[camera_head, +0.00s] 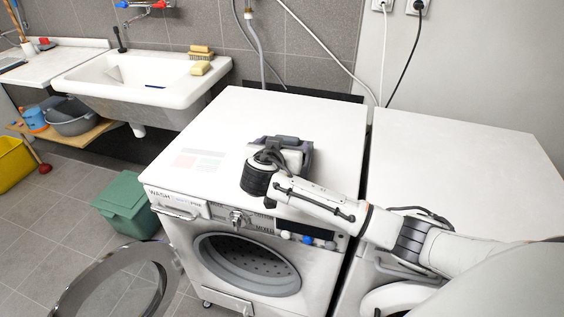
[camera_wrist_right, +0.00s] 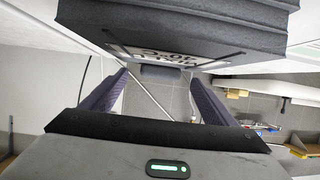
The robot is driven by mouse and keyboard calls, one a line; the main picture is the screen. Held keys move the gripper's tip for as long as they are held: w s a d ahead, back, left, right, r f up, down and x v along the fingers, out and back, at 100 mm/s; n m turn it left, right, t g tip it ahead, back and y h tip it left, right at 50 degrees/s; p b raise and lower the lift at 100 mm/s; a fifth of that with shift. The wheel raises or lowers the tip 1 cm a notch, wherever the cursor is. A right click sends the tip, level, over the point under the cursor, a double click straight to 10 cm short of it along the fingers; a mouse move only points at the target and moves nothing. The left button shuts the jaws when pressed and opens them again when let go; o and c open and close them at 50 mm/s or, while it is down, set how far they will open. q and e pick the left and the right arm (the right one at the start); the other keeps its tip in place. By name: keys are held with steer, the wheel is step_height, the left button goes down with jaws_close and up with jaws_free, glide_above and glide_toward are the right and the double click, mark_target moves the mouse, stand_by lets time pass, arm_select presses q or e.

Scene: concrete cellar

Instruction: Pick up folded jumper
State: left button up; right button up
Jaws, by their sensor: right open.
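I see nothing I can name as a folded jumper for certain. In the head view my right gripper (camera_head: 287,143) is low over the back middle of the left white washing machine's top (camera_head: 315,112). It hides whatever lies directly under it. In the right wrist view my right gripper (camera_wrist_right: 160,82) is open, its two purple-grey fingers apart with no cloth visible between them. A dark grey layered block (camera_wrist_right: 180,22) with lettering below it fills the top of that view; I cannot tell whether it is cloth. My left gripper is out of view.
The washing machine's round door (camera_head: 118,285) hangs open at the front. A second white machine (camera_head: 450,150) stands close on the right. A sink (camera_head: 150,75) with brushes (camera_head: 200,60) is at the back left. A green bin (camera_head: 125,205) stands on the floor.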

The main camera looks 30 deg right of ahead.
mark_target(288, 141)
steer(key=shift+x, duration=1.35)
steer(key=shift+r, duration=0.1)
steer(key=c, duration=1.3)
